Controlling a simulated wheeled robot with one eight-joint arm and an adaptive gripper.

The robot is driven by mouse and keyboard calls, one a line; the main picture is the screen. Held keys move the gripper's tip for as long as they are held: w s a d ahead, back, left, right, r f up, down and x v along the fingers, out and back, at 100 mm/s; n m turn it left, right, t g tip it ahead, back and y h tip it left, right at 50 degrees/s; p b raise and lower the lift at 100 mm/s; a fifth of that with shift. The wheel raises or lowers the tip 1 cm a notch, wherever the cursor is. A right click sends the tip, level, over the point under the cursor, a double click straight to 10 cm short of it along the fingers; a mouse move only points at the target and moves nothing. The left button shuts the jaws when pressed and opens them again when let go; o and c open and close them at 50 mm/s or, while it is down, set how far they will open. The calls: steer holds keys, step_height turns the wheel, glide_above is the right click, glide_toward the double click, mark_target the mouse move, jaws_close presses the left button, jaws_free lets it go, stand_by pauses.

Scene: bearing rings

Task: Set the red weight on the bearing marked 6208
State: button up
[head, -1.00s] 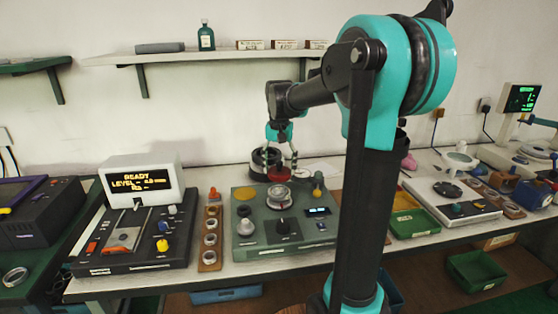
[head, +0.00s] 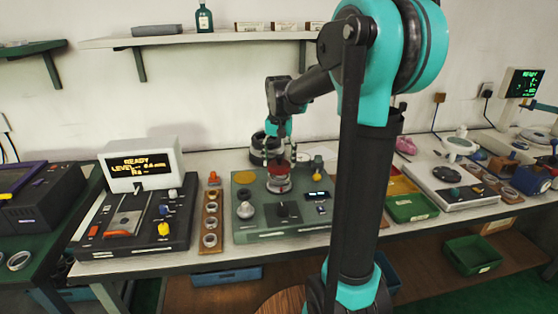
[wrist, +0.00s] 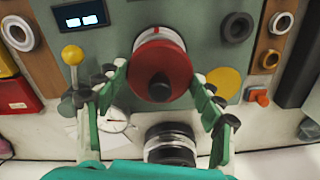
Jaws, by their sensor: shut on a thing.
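The red weight (wrist: 172,62), a round disc with a dark knob on top, sits between the fingers of my gripper (wrist: 158,76) in the wrist view. My gripper is shut on it. In the head view the red weight (head: 278,169) is over the silver ring-shaped part (head: 279,184) on the green test device (head: 250,218). A pale rim shows beyond the weight in the wrist view; I cannot tell whether the weight touches what is below. No marking 6208 is readable, so I cannot tell which bearing bears it.
A wooden strip with several rings (head: 210,243) lies left of the green device. A yellow-knobbed lever (wrist: 72,56) stands close to one finger. A black and silver round object (wrist: 170,150) is behind the device.

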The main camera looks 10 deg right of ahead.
steer(key=shift+f, duration=0.85)
stand_by(0.8)
stand_by(0.4)
steer(key=o, duration=1.9)
steer(key=shift+c, duration=0.2)
step_height(320, 180, up, 12)
steer(key=shift+s, duration=0.1)
